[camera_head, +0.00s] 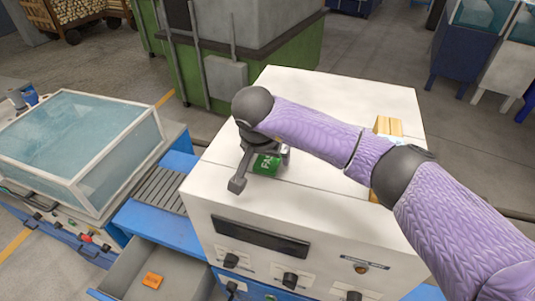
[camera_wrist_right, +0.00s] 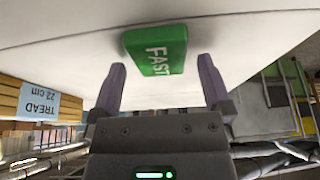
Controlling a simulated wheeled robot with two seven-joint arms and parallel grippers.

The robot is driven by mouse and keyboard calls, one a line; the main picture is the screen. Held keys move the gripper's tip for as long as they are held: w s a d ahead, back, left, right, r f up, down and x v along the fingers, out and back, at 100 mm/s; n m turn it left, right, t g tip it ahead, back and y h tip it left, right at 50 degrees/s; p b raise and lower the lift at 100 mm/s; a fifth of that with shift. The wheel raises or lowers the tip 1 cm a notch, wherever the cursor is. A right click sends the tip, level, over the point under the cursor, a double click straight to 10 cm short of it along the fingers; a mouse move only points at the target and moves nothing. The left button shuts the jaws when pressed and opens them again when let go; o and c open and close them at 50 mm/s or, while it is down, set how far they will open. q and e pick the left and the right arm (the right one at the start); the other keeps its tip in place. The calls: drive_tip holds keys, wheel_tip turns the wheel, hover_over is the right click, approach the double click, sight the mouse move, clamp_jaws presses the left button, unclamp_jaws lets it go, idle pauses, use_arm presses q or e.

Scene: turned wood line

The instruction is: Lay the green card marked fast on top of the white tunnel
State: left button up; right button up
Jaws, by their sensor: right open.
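The white tunnel (camera_head: 330,95) is the large white box in the middle of the head view, with a flat top. The green card (camera_head: 265,165), lettered FAST, is at the left part of its top. In the right wrist view the card (camera_wrist_right: 157,50) appears to rest against the white surface (camera_wrist_right: 60,50). My right gripper (camera_head: 262,170) is open at the card. In the wrist view its two fingers (camera_wrist_right: 161,75) stand apart, one to each side of the card, with gaps. My left gripper is not in view.
A wooden stack (camera_head: 388,126) stands on the tunnel behind my right arm; a TREAD 22 cm label (camera_wrist_right: 40,102) shows in the wrist view. A roller conveyor (camera_head: 160,188) and glazed box (camera_head: 85,130) are left. An open drawer holds an orange block (camera_head: 153,281).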

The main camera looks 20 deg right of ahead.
drive_tip(key=b+v, duration=0.1)
drive_tip(key=v, duration=1)
drive_tip(key=shift+s+r, duration=0.15)
drive_tip(key=shift+r, duration=0.05)
drive_tip(key=shift+a, duration=0.1)
